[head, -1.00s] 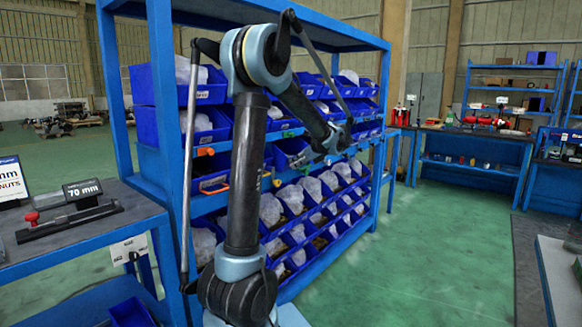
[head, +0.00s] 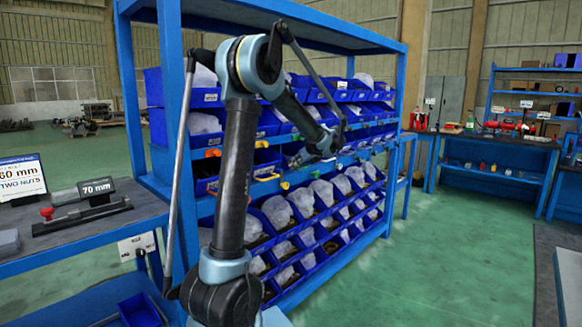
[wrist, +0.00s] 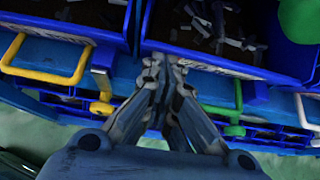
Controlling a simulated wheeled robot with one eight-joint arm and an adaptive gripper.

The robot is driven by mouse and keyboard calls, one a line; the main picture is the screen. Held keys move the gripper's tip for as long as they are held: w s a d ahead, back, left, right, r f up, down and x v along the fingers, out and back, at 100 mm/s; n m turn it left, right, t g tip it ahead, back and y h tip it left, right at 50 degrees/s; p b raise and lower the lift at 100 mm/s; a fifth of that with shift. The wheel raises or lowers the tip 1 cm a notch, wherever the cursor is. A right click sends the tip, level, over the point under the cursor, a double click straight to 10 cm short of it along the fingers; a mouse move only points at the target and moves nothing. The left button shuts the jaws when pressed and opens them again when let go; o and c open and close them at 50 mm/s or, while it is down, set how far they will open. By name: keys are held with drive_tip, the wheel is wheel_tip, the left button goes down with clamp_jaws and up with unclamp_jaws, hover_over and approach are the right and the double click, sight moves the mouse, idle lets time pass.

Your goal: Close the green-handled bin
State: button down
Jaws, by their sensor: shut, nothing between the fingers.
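The green handle (wrist: 238,108) shows in the wrist view, just right of my gripper (wrist: 165,72), on the front of a blue bin. My gripper's fingers are shut and empty, apart from the handle, with the tips by the front wall of a blue bin (wrist: 205,62) holding dark metal parts. How far the green-handled bin sticks out cannot be told.
A yellow handle (wrist: 45,62) is left of my gripper in the wrist view, and a grey-white handle (wrist: 305,110) is at the right. A large green round thing (wrist: 300,18) is at upper right. In the head view, a side table (head: 90,240) stands at left; green floor (head: 440,260) is clear at right.

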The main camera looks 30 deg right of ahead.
drive_tip(key=s+d+r, duration=0.1)
drive_tip(key=s+r, duration=0.1)
drive_tip(key=s, duration=0.3)
drive_tip(key=s+d+r, duration=0.2)
drive_tip(key=s, duration=0.4)
drive_tip(key=shift+s, duration=0.3)
